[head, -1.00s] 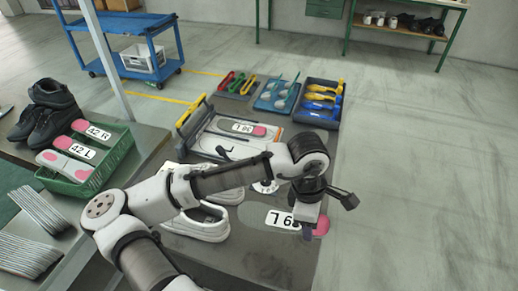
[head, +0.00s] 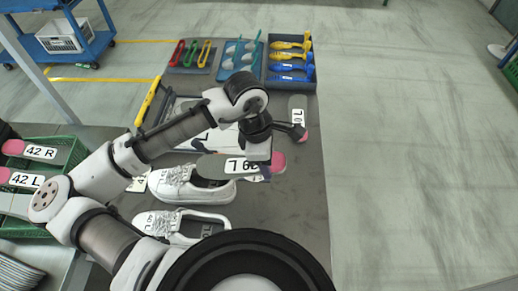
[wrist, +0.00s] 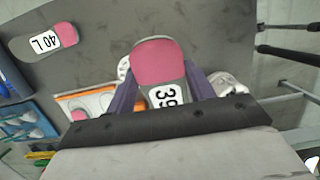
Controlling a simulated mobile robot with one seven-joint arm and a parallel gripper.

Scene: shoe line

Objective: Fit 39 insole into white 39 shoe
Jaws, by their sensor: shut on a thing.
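My gripper (head: 262,168) is shut on the 39 insole (head: 212,166), a grey insole with a pink heel and a "39 L" label. It holds the insole flat above the table, the grey toe end pointing left. In the wrist view the pink heel (wrist: 158,62) sticks out between the fingers (wrist: 160,90). Two white shoes lie on the table: one upper shoe (head: 172,186) just below the insole in the picture, and one lower shoe (head: 160,224). The insole overlaps the upper shoe's opening edge; I cannot tell its height above it. The shoes' sizes are not readable.
A 40 L insole (head: 299,107) lies on the table to the right. A green crate (head: 75,157) with 42 insoles is at left. The table right of the shoes is clear.

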